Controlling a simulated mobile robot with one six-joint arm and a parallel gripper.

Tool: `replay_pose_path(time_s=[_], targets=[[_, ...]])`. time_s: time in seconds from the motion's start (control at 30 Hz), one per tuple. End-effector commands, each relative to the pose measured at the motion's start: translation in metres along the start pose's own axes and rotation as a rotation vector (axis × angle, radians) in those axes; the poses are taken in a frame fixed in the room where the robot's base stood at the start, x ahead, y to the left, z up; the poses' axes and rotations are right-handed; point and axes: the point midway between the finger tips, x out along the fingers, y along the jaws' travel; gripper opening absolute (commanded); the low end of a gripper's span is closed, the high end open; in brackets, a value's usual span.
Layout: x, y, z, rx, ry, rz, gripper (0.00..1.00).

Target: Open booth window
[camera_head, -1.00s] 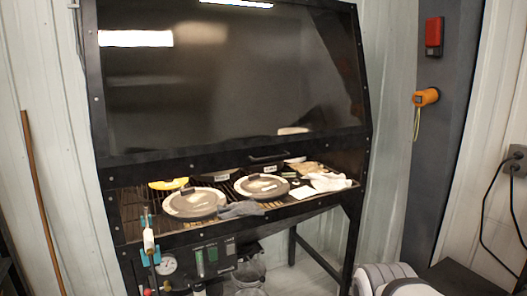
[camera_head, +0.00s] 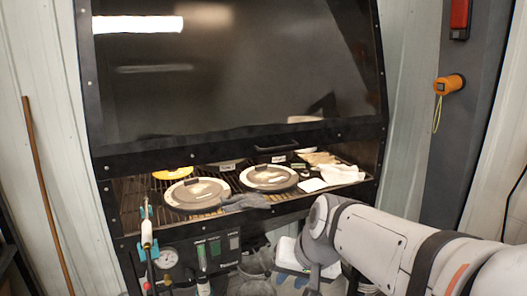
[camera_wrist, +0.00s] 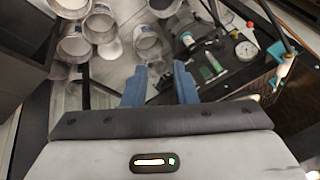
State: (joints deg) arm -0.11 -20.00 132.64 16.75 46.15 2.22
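The booth window (camera_head: 230,75) is a large dark glossy pane in a black frame, tilted back above the booth. A gap shows between this bar and the grated work surface. My arm reaches in from the lower right in the head view, well below the handle. My gripper (camera_wrist: 160,88) shows in the wrist view with two blue fingers apart and nothing between them. It points down toward the floor and the booth's lower front panel. The window handle is not in the wrist view.
Two round grey-lidded plates (camera_head: 196,193), a grey glove (camera_head: 244,202) and white cloth (camera_head: 342,174) lie on the grate (camera_head: 128,205). A front panel holds a gauge (camera_head: 167,258). An orange device (camera_head: 449,84) hangs on the right wall.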

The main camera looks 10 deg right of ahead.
Motion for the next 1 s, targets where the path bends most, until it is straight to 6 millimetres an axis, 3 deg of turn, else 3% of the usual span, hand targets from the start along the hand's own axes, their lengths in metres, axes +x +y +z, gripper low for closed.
replay_pose_path(time_s=[0.1, 0.23, 0.4, 0.5, 0.63, 0.83, 1.0], targets=[[0.01, -0.031, -0.085, 0.195, 0.122, -0.184, 0.25], [0.007, -0.05, -0.18, 0.412, 0.264, -0.38, 0.25], [-0.002, -0.049, -0.288, 0.673, 0.423, -0.598, 0.25], [-0.006, -0.04, -0.331, 0.787, 0.488, -0.691, 0.25], [-0.011, -0.03, -0.364, 0.883, 0.537, -0.765, 0.25], [-0.01, -0.031, -0.385, 0.924, 0.555, -0.798, 0.25], [0.006, -0.042, -0.403, 0.923, 0.552, -0.798, 0.25]])
